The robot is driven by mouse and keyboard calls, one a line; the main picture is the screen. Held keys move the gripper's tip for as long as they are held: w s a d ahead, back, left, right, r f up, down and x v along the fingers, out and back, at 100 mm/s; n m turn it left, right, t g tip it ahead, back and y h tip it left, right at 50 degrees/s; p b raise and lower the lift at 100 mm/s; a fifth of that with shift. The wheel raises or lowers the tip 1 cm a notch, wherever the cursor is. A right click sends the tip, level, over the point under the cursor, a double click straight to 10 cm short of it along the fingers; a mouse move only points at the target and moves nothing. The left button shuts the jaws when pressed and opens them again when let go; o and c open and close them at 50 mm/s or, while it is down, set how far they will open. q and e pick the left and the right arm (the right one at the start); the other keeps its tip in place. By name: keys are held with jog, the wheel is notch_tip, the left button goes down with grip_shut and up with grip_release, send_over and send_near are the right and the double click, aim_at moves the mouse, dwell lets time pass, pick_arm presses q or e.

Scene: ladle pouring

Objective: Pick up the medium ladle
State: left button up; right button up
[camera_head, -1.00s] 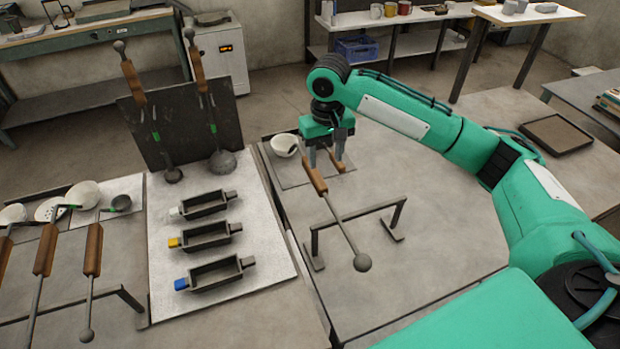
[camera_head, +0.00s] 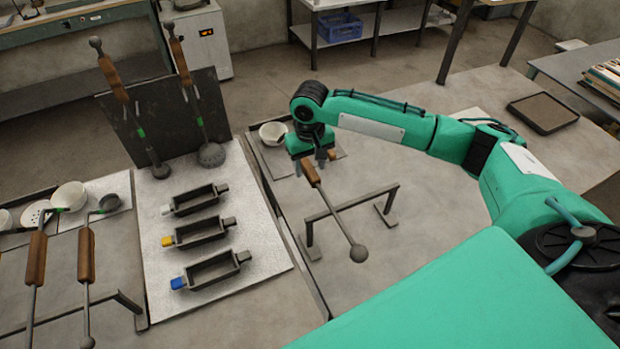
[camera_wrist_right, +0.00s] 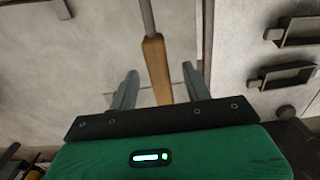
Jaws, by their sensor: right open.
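A ladle with a wooden handle (camera_head: 310,173) and a metal rod ending in a ball (camera_head: 357,253) lies across a low metal rack on the right table. Its bowl end is hidden behind my right gripper, and I cannot tell its size class. My right gripper (camera_head: 317,158) is above the far end of the handle. In the right wrist view, the open fingers of my right gripper (camera_wrist_right: 160,83) stand to either side of the wooden handle (camera_wrist_right: 156,62), with gaps between. My left gripper is not in view.
Two ladles (camera_head: 112,80) lean on a dark plate (camera_head: 180,120). More ladles (camera_head: 86,255) lie at the left. Three moulds with blue, yellow and white ends (camera_head: 205,268) sit on a pale board (camera_head: 255,255). A white bowl (camera_head: 272,132) is left of my right gripper.

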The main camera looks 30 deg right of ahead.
aim_at(310, 168)
notch_tip(310, 168, down, 4)
jog(key=shift+w+d+f+p, duration=0.1)
jog(key=shift+p, duration=0.4)
grip_shut()
jog(key=shift+r, duration=0.2)
